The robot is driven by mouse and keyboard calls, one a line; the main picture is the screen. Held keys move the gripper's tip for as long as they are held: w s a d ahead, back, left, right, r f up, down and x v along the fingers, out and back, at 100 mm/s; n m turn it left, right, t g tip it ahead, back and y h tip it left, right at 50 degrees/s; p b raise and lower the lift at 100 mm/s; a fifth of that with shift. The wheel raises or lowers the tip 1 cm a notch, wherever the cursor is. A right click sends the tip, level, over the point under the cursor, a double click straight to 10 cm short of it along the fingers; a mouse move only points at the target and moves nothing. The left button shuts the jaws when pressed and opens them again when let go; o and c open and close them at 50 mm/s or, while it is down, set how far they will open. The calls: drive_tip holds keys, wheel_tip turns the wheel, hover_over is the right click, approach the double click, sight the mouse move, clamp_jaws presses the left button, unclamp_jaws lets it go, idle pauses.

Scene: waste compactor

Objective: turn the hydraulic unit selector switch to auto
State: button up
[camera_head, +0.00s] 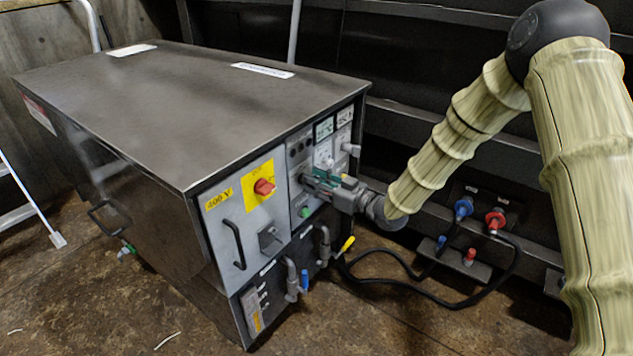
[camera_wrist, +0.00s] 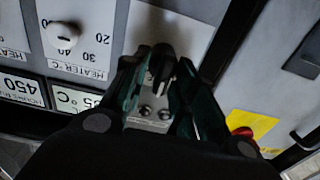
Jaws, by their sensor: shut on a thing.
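The hydraulic unit (camera_head: 130,85) is a large dark metal box with a grey control panel on its front. My gripper (camera_head: 310,180) reaches the panel from the right, level with its upper middle part. In the wrist view my gripper (camera_wrist: 160,85) has its green-edged fingers closed around a small dark switch knob (camera_wrist: 161,60) on the light panel. The knob's lower part and any position labels are hidden by the fingers, so I cannot tell which way it points. In the head view the gripper covers the knob.
A red rotary switch (camera_head: 264,187) on a yellow plate sits left of my gripper. A white heater dial (camera_wrist: 60,33) is close by in the wrist view. Below are hose fittings and a yellow-handled valve (camera_head: 346,244).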

drive_tip(key=shift+r+m+p, duration=0.15)
drive_tip(key=shift+m+p, duration=0.15)
drive_tip(key=shift+p, duration=0.05)
drive_tip(key=shift+m+p, duration=0.3)
drive_tip(key=shift+p, duration=0.05)
drive_tip(key=m+p, duration=0.2)
drive_tip(key=m, duration=0.1)
drive_tip(key=shift+w+d+p, duration=0.15)
drive_tip(key=shift+p, duration=0.25)
drive_tip(key=shift+w+d+f+m+p, duration=0.15)
drive_tip(key=shift+m+p, duration=0.5)
drive_tip(key=shift+m, duration=0.5)
drive_tip(key=shift+a+f+m+p, duration=0.15)
drive_tip(key=shift+m+p, duration=0.45)
drive_tip(key=shift+m, duration=0.55)
drive_tip(key=shift+d, duration=0.1)
drive_tip(key=o, duration=0.7)
drive_tip(key=shift+c, duration=0.2)
drive_tip(key=v, duration=1.2)
